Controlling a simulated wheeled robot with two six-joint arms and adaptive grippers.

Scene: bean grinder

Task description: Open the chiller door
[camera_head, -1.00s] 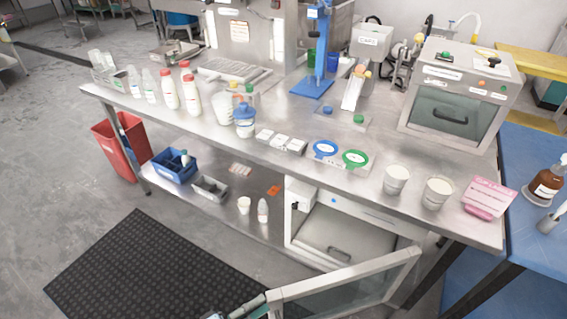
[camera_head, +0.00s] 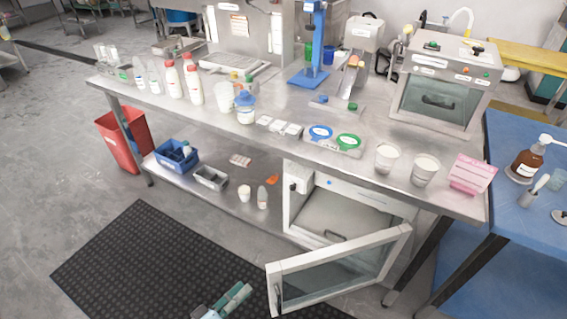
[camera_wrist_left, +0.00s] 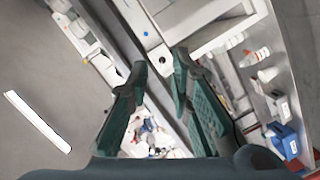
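The chiller (camera_head: 290,215) is a white box under the steel table, with a blue dot on its front. Its glass-paned door (camera_head: 340,262) stands wide open, swung out toward me and hinged on the right. My left gripper (camera_head: 243,291) is at the bottom edge, left of the door's free edge and apart from it. In the left wrist view the left gripper (camera_wrist_left: 160,64) has its fingers spread with nothing between them. The chiller front (camera_wrist_left: 150,36) with the blue dot shows beyond the fingertips. My right gripper is not in view.
The steel table (camera_head: 215,115) carries bottles, cups and machines. A blue bin (camera_head: 176,160) and a grey tray (camera_head: 211,179) sit on its lower shelf. A black mat (camera_head: 150,262) covers the floor at left. A blue table (camera_head: 530,205) stands at right.

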